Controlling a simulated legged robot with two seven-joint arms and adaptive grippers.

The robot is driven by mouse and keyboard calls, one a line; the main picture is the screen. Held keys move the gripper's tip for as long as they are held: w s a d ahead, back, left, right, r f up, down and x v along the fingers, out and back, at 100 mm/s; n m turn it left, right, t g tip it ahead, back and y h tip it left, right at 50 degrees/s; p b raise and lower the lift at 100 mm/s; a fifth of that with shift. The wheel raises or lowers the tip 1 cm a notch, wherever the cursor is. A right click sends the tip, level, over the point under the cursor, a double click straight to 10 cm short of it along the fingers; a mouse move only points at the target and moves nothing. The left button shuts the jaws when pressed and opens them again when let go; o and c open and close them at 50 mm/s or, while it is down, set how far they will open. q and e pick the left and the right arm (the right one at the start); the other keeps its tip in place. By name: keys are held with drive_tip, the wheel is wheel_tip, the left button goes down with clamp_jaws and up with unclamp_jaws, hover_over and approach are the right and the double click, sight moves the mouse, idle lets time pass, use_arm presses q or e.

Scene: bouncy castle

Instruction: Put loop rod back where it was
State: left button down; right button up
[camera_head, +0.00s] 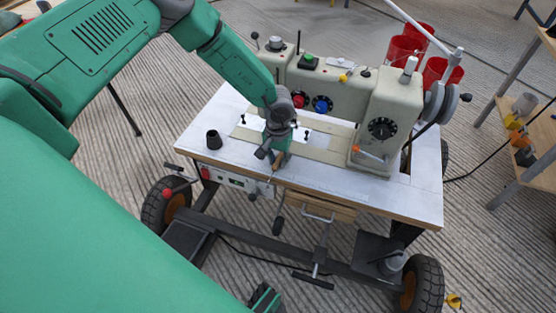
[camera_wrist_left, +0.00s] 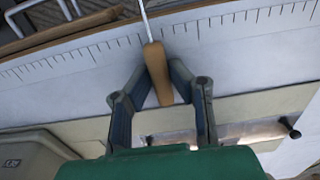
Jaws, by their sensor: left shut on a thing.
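The loop rod shows in the left wrist view as a tan wooden handle (camera_wrist_left: 156,68) with a thin metal rod running up from it out of the frame. My left gripper (camera_wrist_left: 160,92) is shut on the handle, with one finger on each side. In the head view my left gripper (camera_head: 273,157) is low over the front edge of the white sewing table (camera_head: 330,184). There the rod is small and its loop end cannot be made out.
A beige sewing machine (camera_head: 385,125) stands on the table behind and right of my gripper. A small black cup (camera_head: 214,140) stands on the left of the tabletop. Red containers (camera_head: 403,52) are behind the machine. A wooden shelf (camera_head: 535,120) stands at the right.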

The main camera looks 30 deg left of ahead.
sight(278, 160)
use_arm(q)
drive_tip(key=c, duration=1.5)
unclamp_jaws()
drive_tip(key=shift+f, duration=0.1)
wheel_tip(278, 160, up, 12)
drive_tip(key=p, duration=0.4)
drive_tip(key=s+d+f+m+t+y, duration=0.1)
drive_tip(key=s+f+y, duration=0.15)
drive_tip(key=s, duration=0.35)
drive_tip(key=s+d+f+m+t+y, duration=0.1)
drive_tip(key=s+f, duration=0.3)
drive_tip(key=s, duration=0.2)
drive_tip(key=s+h, duration=0.1)
drive_tip(key=s, duration=0.5)
drive_tip(key=s+d+g+h, duration=0.1)
drive_tip(key=s, duration=0.5)
drive_tip(key=s+r+m+h, duration=0.1)
drive_tip(key=s, duration=0.5)
drive_tip(key=shift+d+r+h, duration=0.1)
drive_tip(key=shift+d+h, duration=0.15)
wheel_tip(278, 160, up, 8)
drive_tip(key=p, duration=0.8)
drive_tip(key=shift+w, duration=0.1)
